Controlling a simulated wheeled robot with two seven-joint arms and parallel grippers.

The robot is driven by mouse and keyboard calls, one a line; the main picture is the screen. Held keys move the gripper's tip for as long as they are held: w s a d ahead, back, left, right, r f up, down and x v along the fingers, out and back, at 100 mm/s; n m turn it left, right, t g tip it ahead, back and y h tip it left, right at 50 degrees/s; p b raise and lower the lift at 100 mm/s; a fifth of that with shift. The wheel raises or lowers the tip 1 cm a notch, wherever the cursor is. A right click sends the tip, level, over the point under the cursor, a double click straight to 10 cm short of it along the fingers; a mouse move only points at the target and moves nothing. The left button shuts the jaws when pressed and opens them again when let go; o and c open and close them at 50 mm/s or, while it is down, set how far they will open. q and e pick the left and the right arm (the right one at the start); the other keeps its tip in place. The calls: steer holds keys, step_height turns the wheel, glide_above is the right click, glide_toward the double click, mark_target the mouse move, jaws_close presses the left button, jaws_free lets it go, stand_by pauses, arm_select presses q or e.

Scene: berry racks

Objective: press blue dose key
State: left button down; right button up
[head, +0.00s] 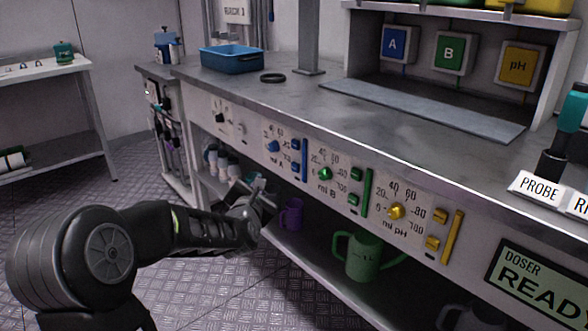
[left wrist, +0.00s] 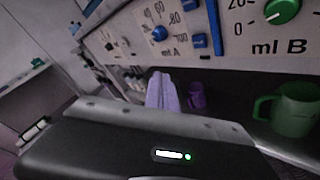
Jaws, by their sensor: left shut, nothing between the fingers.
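The blue "ml A" section of the bench's front panel has a round blue dial (head: 272,146) and two small blue keys, an upper one (head: 295,145) and a lower one (head: 297,170). A blue vertical bar (head: 305,160) stands just right of them. In the left wrist view the lower blue key (left wrist: 199,41) and the blue dial (left wrist: 160,33) show near the top. I cannot read which key is the dose key. My left gripper (head: 265,196) is below and left of the keys, apart from the panel. In the left wrist view its fingers (left wrist: 163,92) are together and empty. My right gripper is out of view.
Green "ml B" (head: 325,173) and yellow "ml pH" (head: 396,211) dials lie to the right. Below the panel, a shelf holds a purple mug (head: 292,214) and a green mug (head: 364,257). A blue tray (head: 231,60) sits on the bench top. The floor at left is clear.

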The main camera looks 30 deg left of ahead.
mark_target(295, 167)
arm_select(q)
steer(key=w+d+p, duration=0.2)
steer(key=w+p, duration=0.1)
steer(key=w, duration=0.5)
steer(key=shift+d, duration=0.25)
steer(key=shift+w, duration=0.1)
stand_by(1.8)
steer(key=shift+w+d, duration=0.15)
steer(key=shift+w, duration=0.25)
